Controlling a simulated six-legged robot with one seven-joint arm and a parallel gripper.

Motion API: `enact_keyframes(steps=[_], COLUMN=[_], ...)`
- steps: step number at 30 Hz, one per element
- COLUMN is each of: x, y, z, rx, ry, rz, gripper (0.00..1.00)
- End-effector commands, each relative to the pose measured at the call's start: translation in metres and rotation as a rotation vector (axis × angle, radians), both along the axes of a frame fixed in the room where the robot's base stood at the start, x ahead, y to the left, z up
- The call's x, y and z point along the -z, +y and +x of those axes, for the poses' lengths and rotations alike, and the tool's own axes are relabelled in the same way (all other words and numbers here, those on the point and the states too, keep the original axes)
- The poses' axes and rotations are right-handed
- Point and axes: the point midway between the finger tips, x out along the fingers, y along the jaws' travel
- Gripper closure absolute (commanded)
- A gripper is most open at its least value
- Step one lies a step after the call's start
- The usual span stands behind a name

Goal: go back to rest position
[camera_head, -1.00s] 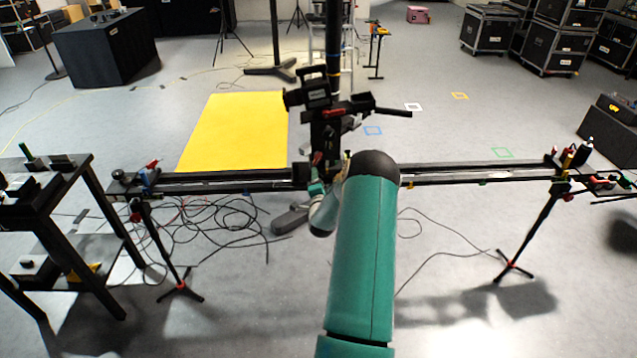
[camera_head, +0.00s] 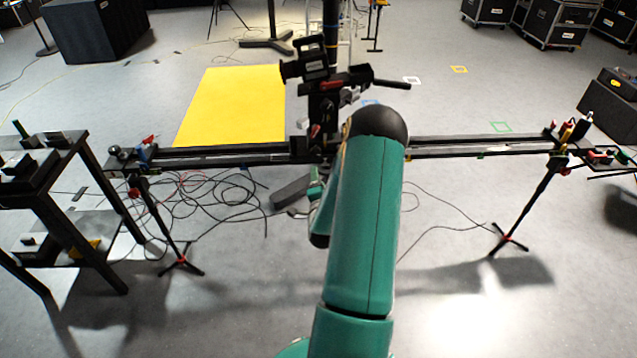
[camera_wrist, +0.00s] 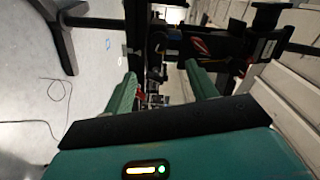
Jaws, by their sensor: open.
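My gripper (camera_wrist: 160,70) shows in the wrist view as two green fingers standing apart, with nothing held between them. In the head view my green arm hides it. A black camera rig (camera_head: 312,72) stands on the carriage of a long black slider rail (camera_head: 470,146). The rail runs left to right across the head view, and my arm covers part of its middle. In the wrist view, dark rig parts (camera_wrist: 215,45) show sideways beyond the fingers; I cannot tell how far off they are.
A black side table (camera_head: 75,215) with small items stands at the left. Slim stands (camera_head: 525,215) hold the rail's ends. Loose cables (camera_head: 215,205) lie on the floor below it. A yellow mat (camera_head: 235,105) and flight cases (camera_head: 555,22) lie beyond. Floor at the front right is clear.

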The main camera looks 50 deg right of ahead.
Motion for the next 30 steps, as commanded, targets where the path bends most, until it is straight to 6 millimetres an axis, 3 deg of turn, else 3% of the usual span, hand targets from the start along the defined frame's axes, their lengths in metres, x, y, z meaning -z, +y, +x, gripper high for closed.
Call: enact_keyframes(steps=[21,26,30], x=[-0.003,-0.025,-0.062], y=[0.004,0.019,0.051], z=[0.0,0.027,0.065], rx=[-0.006,-0.077,-0.195], ry=[0.007,0.094,0.252], rz=[-0.003,-0.022,-0.059], gripper=[0.43,0.43,0.43])
